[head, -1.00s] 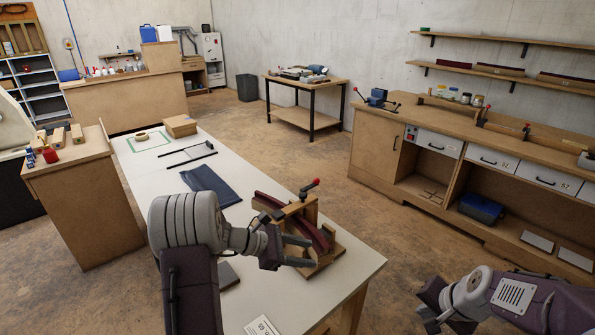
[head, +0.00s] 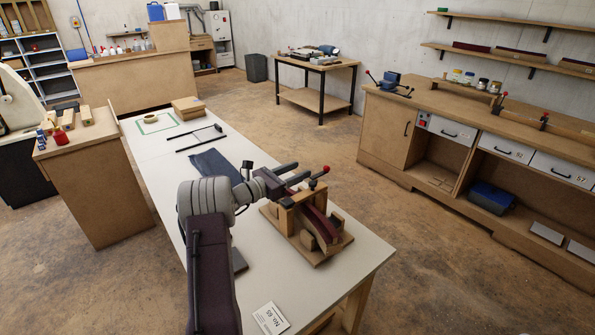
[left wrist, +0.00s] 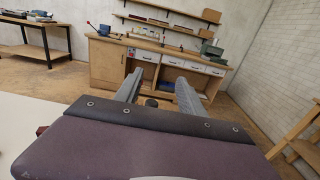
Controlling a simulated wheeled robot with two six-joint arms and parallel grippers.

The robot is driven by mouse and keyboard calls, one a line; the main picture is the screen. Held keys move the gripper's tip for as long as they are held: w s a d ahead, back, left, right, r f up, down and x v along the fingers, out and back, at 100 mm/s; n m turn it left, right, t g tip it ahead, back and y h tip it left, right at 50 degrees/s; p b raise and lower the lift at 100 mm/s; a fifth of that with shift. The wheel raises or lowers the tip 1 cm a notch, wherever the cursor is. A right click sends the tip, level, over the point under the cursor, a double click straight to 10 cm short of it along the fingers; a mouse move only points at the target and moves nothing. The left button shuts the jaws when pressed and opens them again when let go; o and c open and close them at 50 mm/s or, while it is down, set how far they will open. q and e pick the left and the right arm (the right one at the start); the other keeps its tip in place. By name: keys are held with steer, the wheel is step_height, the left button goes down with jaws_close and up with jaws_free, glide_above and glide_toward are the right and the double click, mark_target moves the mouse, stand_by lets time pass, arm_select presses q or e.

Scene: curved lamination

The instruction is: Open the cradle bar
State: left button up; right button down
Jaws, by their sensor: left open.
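The wooden cradle (head: 330,249) stands on the near right part of the white table. A dark red curved lamination (head: 318,221) lies in it. A wooden bar (head: 296,197) crosses over the lamination, with a dark handle and red knob (head: 325,170) at its right end. The bar appears closed. My left gripper (head: 292,173) is open and empty, just behind and left of the knob, near bar height; whether it touches the bar is unclear. Its open fingers (left wrist: 160,92) also show in the left wrist view, with a small dark piece between them. My right gripper is out of view.
A dark blue sheet (head: 214,165) and a black frame (head: 200,137) lie farther back on the table. A label card (head: 270,318) lies at the near edge. The workbench (head: 440,105) on the right stands apart across open floor.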

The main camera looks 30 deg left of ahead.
arm_select(q)
steer(key=shift+w+d, duration=0.1)
steer(key=shift+w, duration=0.1)
jaws_close()
stand_by(1.2)
jaws_free()
steer(key=v, duration=0.9)
